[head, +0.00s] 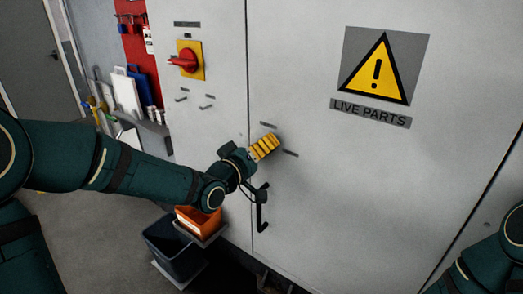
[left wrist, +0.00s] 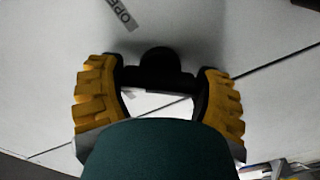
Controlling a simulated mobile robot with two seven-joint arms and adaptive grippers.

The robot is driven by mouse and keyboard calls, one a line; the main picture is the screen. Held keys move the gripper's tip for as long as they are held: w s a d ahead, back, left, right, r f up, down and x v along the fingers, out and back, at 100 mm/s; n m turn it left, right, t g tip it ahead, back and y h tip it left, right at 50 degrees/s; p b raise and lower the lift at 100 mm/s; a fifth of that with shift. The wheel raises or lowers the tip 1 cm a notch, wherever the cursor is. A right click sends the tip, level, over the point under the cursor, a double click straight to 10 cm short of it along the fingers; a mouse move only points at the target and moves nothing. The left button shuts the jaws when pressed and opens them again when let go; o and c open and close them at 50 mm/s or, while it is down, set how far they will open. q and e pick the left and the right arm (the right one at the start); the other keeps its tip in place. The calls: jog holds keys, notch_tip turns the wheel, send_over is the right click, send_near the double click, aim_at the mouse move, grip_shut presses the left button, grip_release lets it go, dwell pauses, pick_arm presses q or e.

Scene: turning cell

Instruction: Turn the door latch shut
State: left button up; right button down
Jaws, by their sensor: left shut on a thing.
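The door latch shows in the left wrist view as a black turn handle (left wrist: 158,78) with a round hub, lying crosswise between the yellow fingers of my left gripper (left wrist: 160,98). In the head view my left gripper (head: 264,147) is at the cabinet door (head: 330,200), by the door seam, and hides the latch. The gripper is shut on the latch. A label beginning "OPE" (left wrist: 122,12) is beside it in the wrist view. My right gripper is out of view; only part of my right arm shows at the bottom right.
A black pull handle (head: 260,214) is on the door below my gripper. A red rotary switch (head: 184,62) is on the left panel. An orange bin (head: 198,220) and a dark bin (head: 172,250) stand below my left arm. A warning sign (head: 378,70) is upper right.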

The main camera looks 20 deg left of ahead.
pick_arm(q)
jog(key=n, duration=0.3)
jog(key=shift+n+p, duration=0.3)
jog(key=shift+n, duration=0.1)
jog(key=n+p, duration=0.1)
jog(key=n, duration=0.3)
jog(key=shift+n, duration=0.3)
jog(key=o, duration=1.1)
jog(key=shift+o, duration=0.2)
jog(key=v, duration=1.2)
